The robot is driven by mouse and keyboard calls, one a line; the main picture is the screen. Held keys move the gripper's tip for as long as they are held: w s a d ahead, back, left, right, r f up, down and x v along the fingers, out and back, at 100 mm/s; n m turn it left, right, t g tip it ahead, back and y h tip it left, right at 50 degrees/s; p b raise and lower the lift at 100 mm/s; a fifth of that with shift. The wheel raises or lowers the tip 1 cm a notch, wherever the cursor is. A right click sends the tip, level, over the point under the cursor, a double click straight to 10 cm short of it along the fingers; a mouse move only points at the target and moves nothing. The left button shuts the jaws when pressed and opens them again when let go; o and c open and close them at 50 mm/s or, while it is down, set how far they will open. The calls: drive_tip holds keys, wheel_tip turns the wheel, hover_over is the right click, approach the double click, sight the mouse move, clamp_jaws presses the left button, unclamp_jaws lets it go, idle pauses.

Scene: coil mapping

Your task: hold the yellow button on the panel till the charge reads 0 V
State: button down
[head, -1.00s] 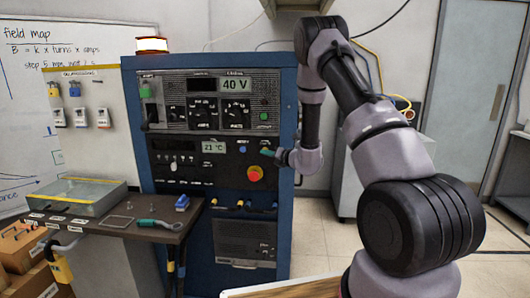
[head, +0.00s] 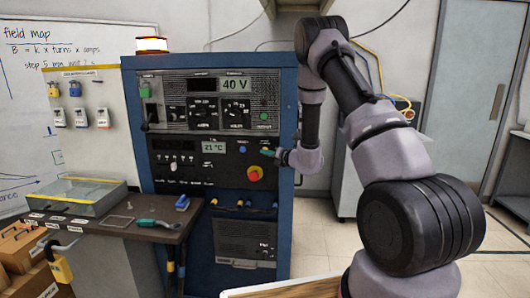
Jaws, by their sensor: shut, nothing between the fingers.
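The blue-framed panel cabinet (head: 286,100) stands in the middle of the head view. Its upper display (head: 235,85) reads 40 V. My gripper (head: 268,152) is shut and empty, with its tip at the right part of the lower panel, right of a blue button (head: 243,149). I cannot make out the yellow button; the gripper covers a small part of the panel there. Whether the fingertips touch the panel is too small to tell.
A red stop knob on a yellow base (head: 254,174) is just below my gripper. A lower display (head: 213,147) reads 21 °C. A bench (head: 150,233) with a clear-lidded tray (head: 85,208) stands at left.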

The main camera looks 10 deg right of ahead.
drive_tip(key=shift+w+d, duration=0.1)
drive_tip(key=shift+w, duration=0.25)
drive_tip(key=shift+w+d, duration=0.15)
drive_tip(key=shift+w, duration=0.25)
idle(1.7)
drive_tip(key=shift+s, duration=0.1)
idle(2.8)
drive_tip(key=shift+s+a, duration=0.25)
drive_tip(key=shift+s, duration=0.45)
drive_tip(key=shift+s+a, duration=0.25)
drive_tip(key=shift+s, duration=0.55)
drive_tip(key=shift+s+a, duration=0.3)
drive_tip(key=shift+s, duration=0.5)
drive_tip(key=shift+s+a, duration=0.25)
drive_tip(key=shift+s, duration=0.55)
